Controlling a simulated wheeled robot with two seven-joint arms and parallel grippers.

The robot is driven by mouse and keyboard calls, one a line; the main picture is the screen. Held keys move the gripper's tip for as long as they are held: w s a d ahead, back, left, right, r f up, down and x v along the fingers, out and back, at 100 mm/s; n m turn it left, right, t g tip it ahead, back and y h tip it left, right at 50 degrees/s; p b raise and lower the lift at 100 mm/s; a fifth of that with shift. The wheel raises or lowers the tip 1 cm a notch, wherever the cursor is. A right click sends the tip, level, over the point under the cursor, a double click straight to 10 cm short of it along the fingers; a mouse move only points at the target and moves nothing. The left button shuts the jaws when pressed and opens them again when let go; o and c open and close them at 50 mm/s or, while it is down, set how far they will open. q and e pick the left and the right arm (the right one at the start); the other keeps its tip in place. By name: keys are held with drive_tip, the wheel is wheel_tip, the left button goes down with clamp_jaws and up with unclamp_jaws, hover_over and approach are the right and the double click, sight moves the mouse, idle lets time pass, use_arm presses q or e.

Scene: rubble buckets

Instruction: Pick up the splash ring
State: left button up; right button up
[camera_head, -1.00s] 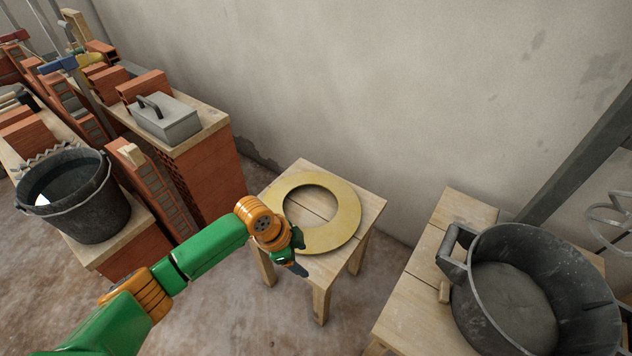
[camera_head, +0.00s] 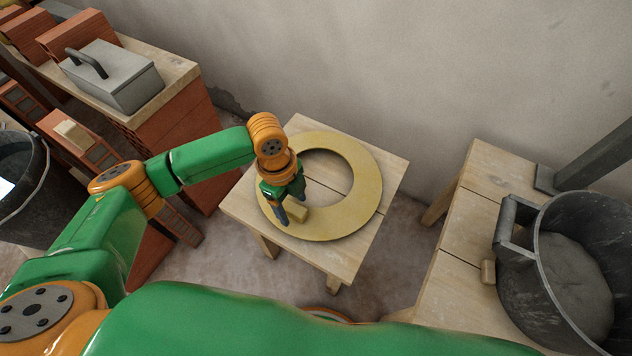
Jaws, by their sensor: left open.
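The splash ring (camera_head: 363,178) is a flat, yellow, wide ring with a round hole. It lies on a small wooden stool (camera_head: 392,172) in the middle of the head view. My left gripper (camera_head: 291,214) points down over the ring's near-left part. My arm hides the ring's left part. My right gripper is not in view.
A black tub (camera_head: 520,262) of grey material stands on a wooden bench (camera_head: 452,285) at right. At left are a grey box with a handle (camera_head: 112,76) on a brick-supported board (camera_head: 165,80), bricks, and a dark bucket (camera_head: 40,190). A wall stands behind the stool.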

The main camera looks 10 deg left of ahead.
use_arm(q)
drive_tip(key=shift+c, duration=0.6)
clamp_jaws()
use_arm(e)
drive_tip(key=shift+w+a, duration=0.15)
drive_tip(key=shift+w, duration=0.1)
use_arm(q)
drive_tip(key=shift+r, duration=0.1)
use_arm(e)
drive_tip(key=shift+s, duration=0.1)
